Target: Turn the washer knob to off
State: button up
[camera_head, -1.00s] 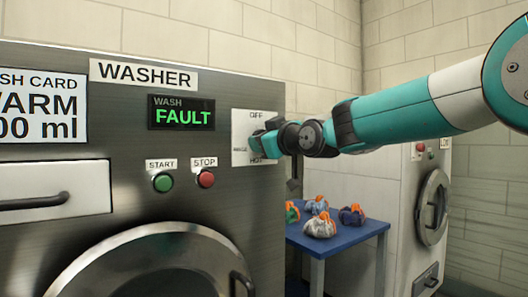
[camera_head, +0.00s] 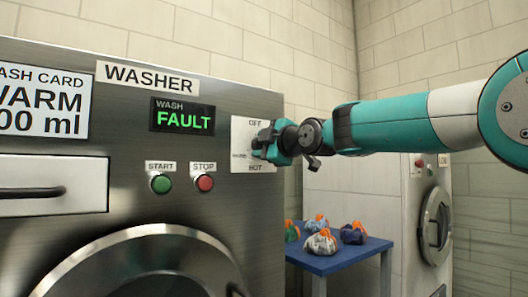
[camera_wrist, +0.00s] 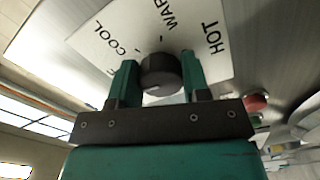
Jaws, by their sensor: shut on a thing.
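The washer's dark round knob (camera_wrist: 160,73) sits on a white dial plate (camera_wrist: 97,47). My gripper (camera_wrist: 160,82) is shut on the knob, with one teal finger on each side of it in the wrist view. A small light mark shows at the knob's lower left edge there. COOL, WARM and HOT are readable around it, and a cut-off letter shows at the left. In the head view, my gripper (camera_head: 264,144) covers the knob and part of the dial plate (camera_head: 241,128). OFF shows above it and HOT below. The washer display (camera_head: 182,116) reads WASH FAULT.
A green START button (camera_head: 160,184) and a red STOP button (camera_head: 204,183) are left of and below the dial. A blue table (camera_head: 335,262) with several small tied bags stands behind the washer. Another machine (camera_head: 420,225) stands at the right.

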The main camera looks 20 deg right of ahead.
jog(key=shift+n, duration=0.5)
jog(key=o, duration=0.9)
jog(key=shift+o, duration=0.2)
jog(key=b+v, duration=0.5)
jog(key=v, duration=1.2)
jog(key=shift+s, duration=0.15)
